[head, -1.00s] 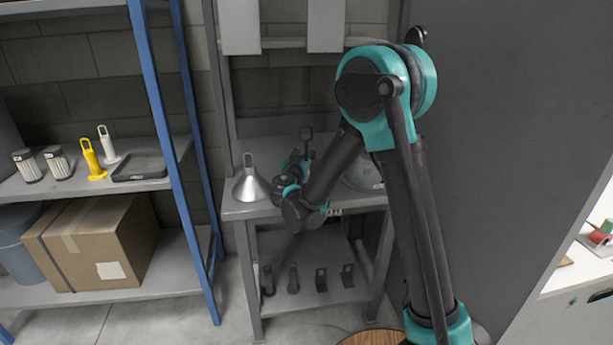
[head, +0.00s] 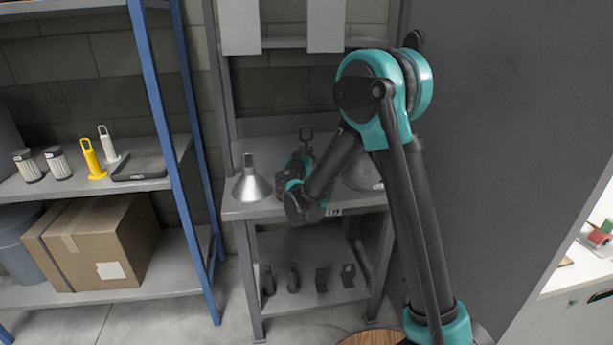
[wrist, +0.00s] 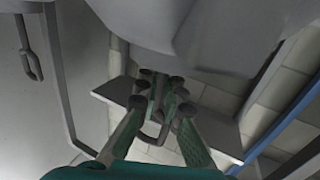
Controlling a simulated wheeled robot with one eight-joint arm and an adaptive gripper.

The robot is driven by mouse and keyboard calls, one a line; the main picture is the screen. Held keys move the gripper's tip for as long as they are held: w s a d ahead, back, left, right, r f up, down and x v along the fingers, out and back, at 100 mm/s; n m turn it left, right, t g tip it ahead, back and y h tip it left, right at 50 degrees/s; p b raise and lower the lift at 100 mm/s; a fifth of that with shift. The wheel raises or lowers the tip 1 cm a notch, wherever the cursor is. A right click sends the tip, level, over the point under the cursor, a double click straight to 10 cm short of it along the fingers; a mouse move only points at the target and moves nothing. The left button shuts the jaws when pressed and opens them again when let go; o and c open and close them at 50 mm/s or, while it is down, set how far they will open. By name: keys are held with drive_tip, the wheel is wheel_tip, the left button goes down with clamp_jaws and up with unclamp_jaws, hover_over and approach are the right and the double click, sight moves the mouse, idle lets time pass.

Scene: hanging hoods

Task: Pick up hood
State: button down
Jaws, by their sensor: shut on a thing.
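A silver cone-shaped hood (head: 252,187) with an upright handle stands at the left of the grey workbench (head: 240,211). Another, wider hood (head: 364,177) is right of it, mostly hidden behind my arm. In the wrist view, a large grey hood surface (wrist: 170,28) fills the top, and my gripper (wrist: 158,95) is shut around its loop handle (wrist: 152,133). In the head view, my gripper (head: 303,163) is small and partly hidden by my wrist. A dark loop (head: 306,133) shows just above it. Whether the held hood is clear of the bench cannot be told.
Several black handled pieces (head: 293,279) stand on the bench's lower shelf. A blue-post rack (head: 176,160) at the left holds yellow and white pieces, a black tray and a cardboard box (head: 95,240). A tall grey panel (head: 500,130) rises at the right.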

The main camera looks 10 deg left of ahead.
drive_tip(key=shift+r, duration=0.1)
idle(0.3)
wheel_tip(320, 180, up, 20)
idle(0.5)
drive_tip(key=shift+s, duration=0.1)
idle(0.6)
